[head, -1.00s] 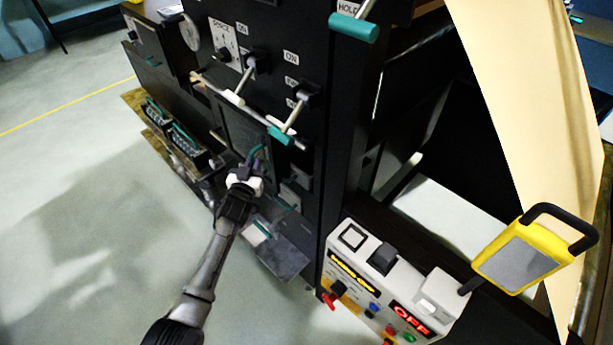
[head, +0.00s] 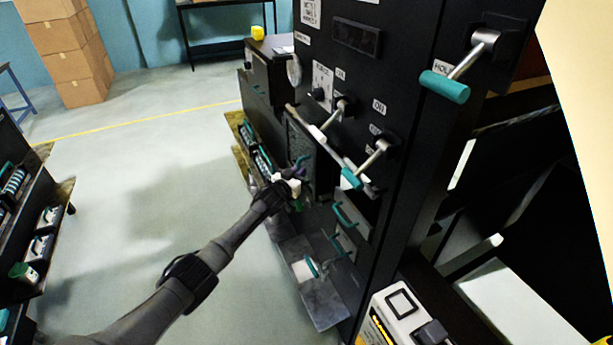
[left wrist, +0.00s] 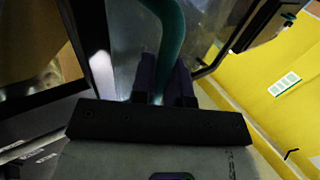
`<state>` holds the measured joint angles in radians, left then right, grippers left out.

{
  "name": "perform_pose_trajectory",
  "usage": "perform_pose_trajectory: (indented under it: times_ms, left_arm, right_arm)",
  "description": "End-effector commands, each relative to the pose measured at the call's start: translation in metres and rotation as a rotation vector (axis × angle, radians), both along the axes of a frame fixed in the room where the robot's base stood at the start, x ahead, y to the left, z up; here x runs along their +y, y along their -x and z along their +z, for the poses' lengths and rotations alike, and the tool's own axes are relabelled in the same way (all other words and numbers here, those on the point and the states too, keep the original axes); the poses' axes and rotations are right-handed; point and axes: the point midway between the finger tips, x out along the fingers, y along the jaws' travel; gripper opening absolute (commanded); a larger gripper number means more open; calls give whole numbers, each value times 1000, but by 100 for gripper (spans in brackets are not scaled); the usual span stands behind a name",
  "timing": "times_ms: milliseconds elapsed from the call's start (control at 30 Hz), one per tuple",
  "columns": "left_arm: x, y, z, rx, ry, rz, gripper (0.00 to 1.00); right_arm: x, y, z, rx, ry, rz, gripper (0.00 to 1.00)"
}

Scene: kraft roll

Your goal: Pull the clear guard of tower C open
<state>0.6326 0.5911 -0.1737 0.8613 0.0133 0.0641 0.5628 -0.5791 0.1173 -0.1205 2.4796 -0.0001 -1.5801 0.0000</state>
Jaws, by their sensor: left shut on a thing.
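The guard (head: 303,140) shows in the head view as a dark-framed panel on the black tower (head: 405,190), seen at a slant. It seems to stand out from the tower's face, but how far I cannot tell. My left gripper (head: 299,170) is at its lower part, shut on its teal handle. In the left wrist view the teal handle (left wrist: 168,35) runs down between the dark fingers of the left gripper (left wrist: 164,80). The wrist body hides the handle's lower end. My right gripper is not in view.
Levers with a teal grip (head: 445,86) and a second teal grip (head: 352,178) stick out from the tower. Teal-handled drawers (head: 347,212) sit below the guard. A control box (head: 405,312) stands at bottom right. Open floor (head: 150,185) lies left, with a rack (head: 35,235) beyond.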

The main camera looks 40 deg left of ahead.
Motion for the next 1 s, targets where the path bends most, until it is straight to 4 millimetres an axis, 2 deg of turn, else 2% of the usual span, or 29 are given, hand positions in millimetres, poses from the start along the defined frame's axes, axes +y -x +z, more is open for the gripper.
perform_pose_trajectory:
  times_ms: [167,200,433,767,1000]
  left_arm:
    - [0,0,-1,2,0,0,0]
    - [0,0,-1,2,0,0,16]
    - [0,0,-1,1,0,0,38]
    - [-2,3,-1,1,0,-1,39]
    - [-7,26,0,2,0,-2,39]
  right_arm:
    - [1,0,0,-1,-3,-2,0]
    - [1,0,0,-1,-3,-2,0]
    - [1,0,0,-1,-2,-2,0]
    - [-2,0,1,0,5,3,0]
    - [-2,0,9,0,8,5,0]
